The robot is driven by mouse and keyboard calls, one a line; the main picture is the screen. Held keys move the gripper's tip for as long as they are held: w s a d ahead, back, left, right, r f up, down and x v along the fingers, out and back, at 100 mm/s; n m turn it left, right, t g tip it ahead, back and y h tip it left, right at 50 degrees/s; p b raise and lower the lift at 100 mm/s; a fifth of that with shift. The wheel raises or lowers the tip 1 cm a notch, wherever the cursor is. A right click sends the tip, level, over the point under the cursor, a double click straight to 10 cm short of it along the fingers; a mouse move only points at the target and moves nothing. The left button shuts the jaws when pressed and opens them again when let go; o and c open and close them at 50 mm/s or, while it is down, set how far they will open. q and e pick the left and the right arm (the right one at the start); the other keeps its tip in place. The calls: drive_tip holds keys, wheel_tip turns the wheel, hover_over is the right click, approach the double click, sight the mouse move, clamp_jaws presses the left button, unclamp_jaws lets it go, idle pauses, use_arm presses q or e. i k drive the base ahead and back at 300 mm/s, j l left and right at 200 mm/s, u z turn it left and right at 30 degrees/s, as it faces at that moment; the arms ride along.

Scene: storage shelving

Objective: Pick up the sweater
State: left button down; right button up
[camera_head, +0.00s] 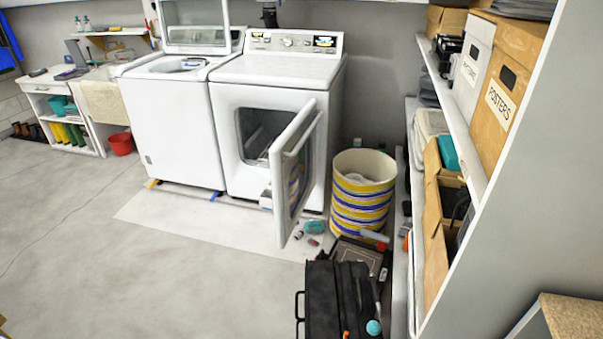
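I cannot clearly pick out a sweater. Pale cloth (362,178) lies inside the yellow, white and blue striped basket (362,205), right of the dryer. The white front-loading dryer (275,85) has its door (294,175) swung open toward me. Something pale shows low in the dark drum opening (262,135), too unclear to name. Neither of my grippers is in view.
Black tool cases (335,290) and small loose items (312,227) lie on the floor before the basket. A shelf (460,120) with boxes stands at right. A washer (172,125) with raised lid stands left. The left floor (90,240) is clear.

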sight(68, 73)
drive_tip(key=i+j+u, duration=0.2)
drive_tip(key=i+j, duration=0.25)
drive_tip(key=j, duration=0.15)
drive_tip(key=i+j+u, duration=0.4)
drive_tip(key=i, duration=0.45)
drive_tip(key=i+j+u, duration=0.1)
drive_tip(key=i+u, duration=0.35)
drive_tip(key=i, duration=0.45)
drive_tip(key=i+l+u, duration=0.2)
drive_tip(key=i+u, duration=0.2)
drive_tip(key=i, duration=0.5)
drive_tip(key=i+j, duration=0.2)
drive_tip(key=i, duration=0.55)
drive_tip(key=i+j, duration=0.2)
drive_tip(key=i, duration=0.6)
drive_tip(key=i+j+u, duration=0.1)
drive_tip(key=i, duration=0.65)
drive_tip(key=i+j+z, duration=0.25)
drive_tip(key=i, duration=0.2)
drive_tip(key=i+j+z, duration=0.1)
drive_tip(key=i+z, duration=0.2)
drive_tip(key=i, duration=0.15)
drive_tip(key=z, duration=0.3)
drive_tip(key=i+j+z, duration=0.6)
drive_tip(key=j+z, duration=0.3)
drive_tip(key=l, duration=0.1)
